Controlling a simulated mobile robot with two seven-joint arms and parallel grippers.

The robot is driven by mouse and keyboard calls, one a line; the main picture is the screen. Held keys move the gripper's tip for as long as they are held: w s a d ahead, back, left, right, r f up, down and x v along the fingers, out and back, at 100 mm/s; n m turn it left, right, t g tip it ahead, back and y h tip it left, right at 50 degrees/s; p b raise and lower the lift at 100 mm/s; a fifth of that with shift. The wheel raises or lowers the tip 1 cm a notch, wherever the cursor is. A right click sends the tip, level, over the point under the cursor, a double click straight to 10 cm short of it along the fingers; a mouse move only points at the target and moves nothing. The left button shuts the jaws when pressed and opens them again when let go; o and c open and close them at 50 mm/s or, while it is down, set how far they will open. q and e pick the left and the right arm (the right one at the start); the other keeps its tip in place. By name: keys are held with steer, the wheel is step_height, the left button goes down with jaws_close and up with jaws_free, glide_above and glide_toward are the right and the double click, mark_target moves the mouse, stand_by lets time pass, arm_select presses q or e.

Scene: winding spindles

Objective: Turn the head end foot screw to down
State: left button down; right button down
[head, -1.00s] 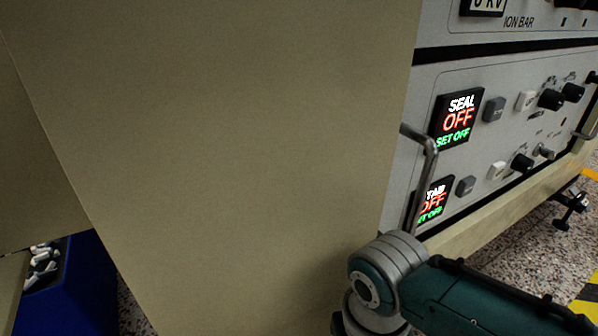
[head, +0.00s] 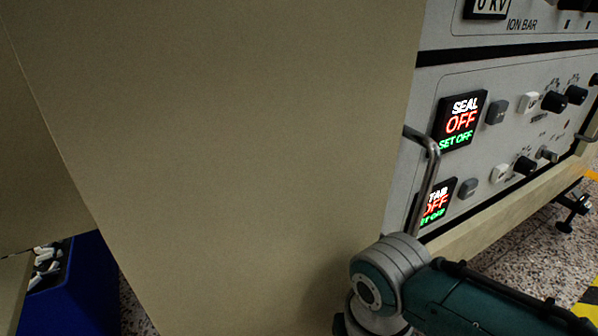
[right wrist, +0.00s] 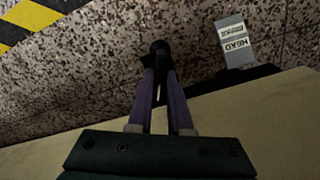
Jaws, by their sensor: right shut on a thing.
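In the right wrist view, my right gripper (right wrist: 160,78) has its two purple fingers shut on a dark foot screw (right wrist: 160,48) over the speckled floor. Only the dark end of the screw shows past the fingertips; its turned position cannot be told. A grey label plate (right wrist: 234,42) reading HEAD, upside down, with smaller unclear text, is to the right of the screw. In the head view my right arm (head: 385,275) comes in from the lower right, and its gripper is hidden. My left gripper is in neither view.
A large beige panel (head: 220,150) fills much of the head view. Beside it is a control panel (head: 530,135) with lit displays, knobs and a metal handle (head: 428,175). Another dark foot (head: 572,210) stands at far right. A blue bin (head: 80,290) is at lower left.

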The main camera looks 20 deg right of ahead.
steer(key=shift+r+m+p, duration=0.15)
steer(key=shift+m+p, duration=0.8)
steer(key=shift+m, duration=0.25)
steer(key=m+p, duration=0.1)
steer(key=m, duration=0.1)
steer(key=shift+m, duration=0.3)
steer(key=m+p, duration=0.1)
steer(key=m, duration=0.6)
steer(key=shift+f, duration=0.2)
steer(key=shift+m, duration=0.4)
